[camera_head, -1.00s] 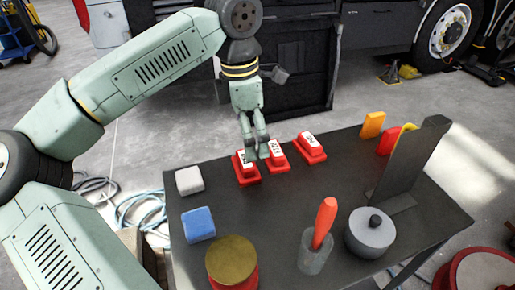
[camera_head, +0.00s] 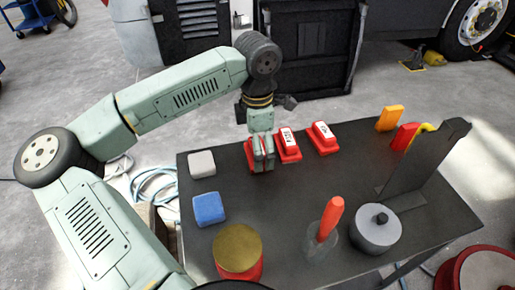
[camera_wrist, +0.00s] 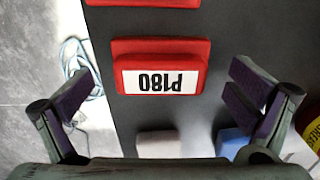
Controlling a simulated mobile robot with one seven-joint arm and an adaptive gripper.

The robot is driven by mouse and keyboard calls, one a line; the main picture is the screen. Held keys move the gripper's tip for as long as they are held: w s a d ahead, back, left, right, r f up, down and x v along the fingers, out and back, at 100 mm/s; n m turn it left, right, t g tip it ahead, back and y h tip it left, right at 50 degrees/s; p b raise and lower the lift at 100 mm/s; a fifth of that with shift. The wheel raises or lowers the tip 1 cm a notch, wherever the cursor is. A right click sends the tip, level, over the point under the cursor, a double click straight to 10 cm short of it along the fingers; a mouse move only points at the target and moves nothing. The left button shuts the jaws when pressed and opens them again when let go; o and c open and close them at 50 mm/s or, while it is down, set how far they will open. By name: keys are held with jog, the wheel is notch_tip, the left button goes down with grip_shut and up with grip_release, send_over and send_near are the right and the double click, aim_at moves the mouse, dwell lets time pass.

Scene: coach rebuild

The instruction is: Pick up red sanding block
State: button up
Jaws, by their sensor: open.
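Three red sanding blocks with white labels stand in a row at the back of the dark table: the left one (camera_head: 249,150), the middle one (camera_head: 289,152) and the right one (camera_head: 325,144). My gripper (camera_head: 263,166) is over the left block and partly hides it. In the wrist view, my open gripper (camera_wrist: 160,95) has one finger on each side of a red block (camera_wrist: 160,48) labelled P180, with nothing held. Another red block (camera_wrist: 145,2) is cut off at the top edge. The gap in height between fingertips and block cannot be told.
A pale block (camera_head: 202,164) and a blue block (camera_head: 209,209) lie at the left edge. A gold-topped tin (camera_head: 238,248), a clear cup (camera_head: 318,246) with a red-handled tool and a grey lidded pot (camera_head: 375,232) stand in front. A dark upright stand (camera_head: 430,160) is right.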

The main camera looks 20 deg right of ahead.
jog(key=shift+f, duration=0.65)
jog(key=shift+c, duration=0.5)
jog(key=c, duration=1.2)
